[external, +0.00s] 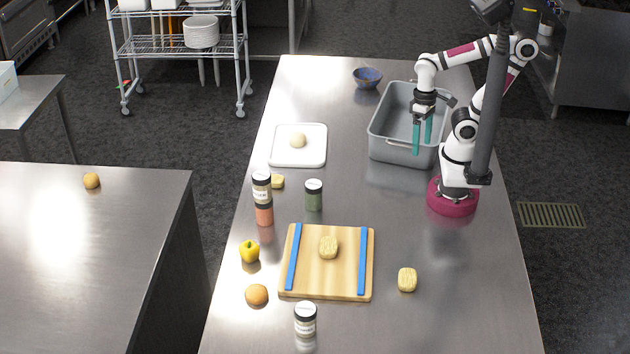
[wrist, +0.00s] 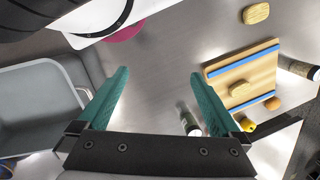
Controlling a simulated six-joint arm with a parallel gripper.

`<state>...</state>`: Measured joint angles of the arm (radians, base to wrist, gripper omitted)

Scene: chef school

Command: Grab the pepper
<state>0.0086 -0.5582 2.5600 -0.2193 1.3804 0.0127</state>
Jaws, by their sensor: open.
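The yellow pepper (external: 249,251) sits on the steel table, left of the wooden cutting board in the external view. In the wrist view the pepper (wrist: 248,125) shows at the right, just beyond the right finger and partly hidden. My gripper (external: 422,137) has teal fingers and hangs over the grey bin at the back right, far from the pepper. In the wrist view my gripper (wrist: 160,82) is open, with nothing between its fingers.
The grey bin (external: 375,140) surrounds the space below my gripper. The cutting board (external: 305,285) with blue strips holds a yellowish lump (external: 328,247). Stacked jars (external: 263,198), a green jar (external: 314,196) and an orange round item (external: 257,295) stand near the pepper. The right middle of the table is clear.

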